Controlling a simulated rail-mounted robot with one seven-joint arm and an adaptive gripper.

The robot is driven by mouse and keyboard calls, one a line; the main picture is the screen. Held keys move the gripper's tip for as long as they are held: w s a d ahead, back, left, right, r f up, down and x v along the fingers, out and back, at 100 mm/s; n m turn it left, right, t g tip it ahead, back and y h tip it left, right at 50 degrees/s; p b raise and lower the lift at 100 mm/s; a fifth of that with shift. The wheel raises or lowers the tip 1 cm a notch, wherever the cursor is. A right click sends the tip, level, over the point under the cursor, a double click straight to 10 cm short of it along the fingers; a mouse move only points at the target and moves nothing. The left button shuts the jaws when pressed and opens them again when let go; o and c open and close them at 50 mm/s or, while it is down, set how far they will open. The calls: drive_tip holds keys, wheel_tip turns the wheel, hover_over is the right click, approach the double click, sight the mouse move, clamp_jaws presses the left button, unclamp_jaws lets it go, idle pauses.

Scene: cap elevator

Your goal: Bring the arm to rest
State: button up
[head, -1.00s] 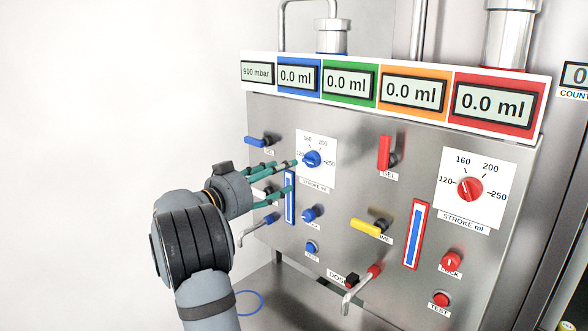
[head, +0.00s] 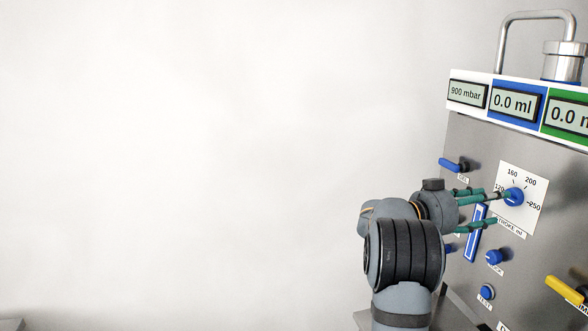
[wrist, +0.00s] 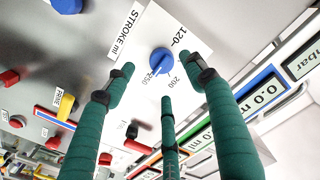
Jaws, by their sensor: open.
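My gripper (head: 496,208) has dark green fingers and is open and empty. It is at the left side of the machine's front panel, pointing at the blue stroke knob (head: 513,196). In the head view the upper fingertips are very close to this knob; I cannot tell whether they touch it. In the wrist view the blue knob (wrist: 161,60) shows in the gap between the spread fingertips (wrist: 160,72), on its white dial plate. My arm is bent, with its wrist level with the panel controls.
A blue lever (head: 452,164) sticks out above the gripper. A blue-framed gauge (head: 476,233), a blue lock knob (head: 494,257) and a yellow lever (head: 566,290) lie below and right. Displays (head: 513,105) run along the top. The space left of my arm is clear before a plain wall.

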drive_tip(key=w+d, duration=0.1)
drive_tip(key=d, duration=0.5)
drive_tip(key=shift+d, duration=0.15)
drive_tip(key=shift+w, duration=0.1)
